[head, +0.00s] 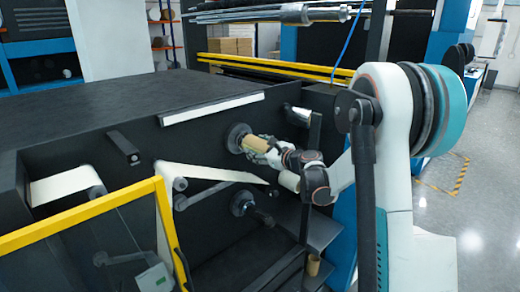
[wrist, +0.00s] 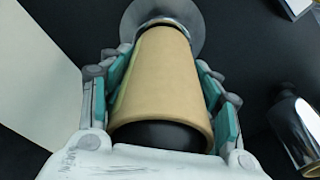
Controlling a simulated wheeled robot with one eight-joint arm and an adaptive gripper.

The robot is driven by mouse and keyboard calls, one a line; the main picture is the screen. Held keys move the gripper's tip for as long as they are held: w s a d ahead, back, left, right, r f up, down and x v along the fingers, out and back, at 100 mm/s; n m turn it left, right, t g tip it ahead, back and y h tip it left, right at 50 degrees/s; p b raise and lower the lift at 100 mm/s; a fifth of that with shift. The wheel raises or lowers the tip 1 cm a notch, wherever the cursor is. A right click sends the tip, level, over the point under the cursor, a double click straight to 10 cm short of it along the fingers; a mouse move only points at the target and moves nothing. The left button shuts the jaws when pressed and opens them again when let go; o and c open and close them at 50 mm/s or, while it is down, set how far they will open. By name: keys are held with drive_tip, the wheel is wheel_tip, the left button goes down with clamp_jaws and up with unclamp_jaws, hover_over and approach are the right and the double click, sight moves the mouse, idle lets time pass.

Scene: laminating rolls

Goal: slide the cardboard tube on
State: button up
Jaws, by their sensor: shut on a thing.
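The tan cardboard tube (head: 257,142) lies level against the upper round flange (head: 237,136) on the machine's dark front panel. In the wrist view the tube (wrist: 158,75) fills the middle, its far end close to a metal collar and the grey disc (wrist: 200,12). A dark rounded core shows inside its near end, so the tube appears to be around the spindle. My gripper (head: 266,149) is shut on the tube, with teal pads on both sides, also in the wrist view (wrist: 160,85). Whether the tube touches the flange I cannot tell.
A second flanged spindle (head: 241,204) sits below. White web (head: 205,172) runs left of the tube. A chrome roller (wrist: 298,125) stands close on the right. Another cardboard tube (head: 313,265) is at lower right. A yellow guard frame (head: 90,215) crosses the left front.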

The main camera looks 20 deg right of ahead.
drive_tip(key=shift+w+a+r, duration=0.15)
drive_tip(key=shift+w+r, duration=0.15)
drive_tip(key=shift+w, duration=0.05)
drive_tip(key=o, duration=1.1)
drive_tip(key=shift+o, duration=0.2)
drive_tip(key=shift+s, duration=0.1)
drive_tip(key=shift+s+f, duration=0.2)
drive_tip(key=shift+s, duration=0.2)
drive_tip(key=d+f+v, duration=0.1)
drive_tip(key=f+v, duration=0.2)
drive_tip(key=v, duration=1.8)
drive_tip(key=s+a+f+n+g+h+p, duration=0.1)
drive_tip(key=s+a+f+n+g+p, duration=0.1)
drive_tip(key=a+f+n+g, duration=1.4)
drive_tip(key=a+f+n, duration=0.1)
drive_tip(key=a+n, duration=0.2)
drive_tip(key=a, duration=0.1)
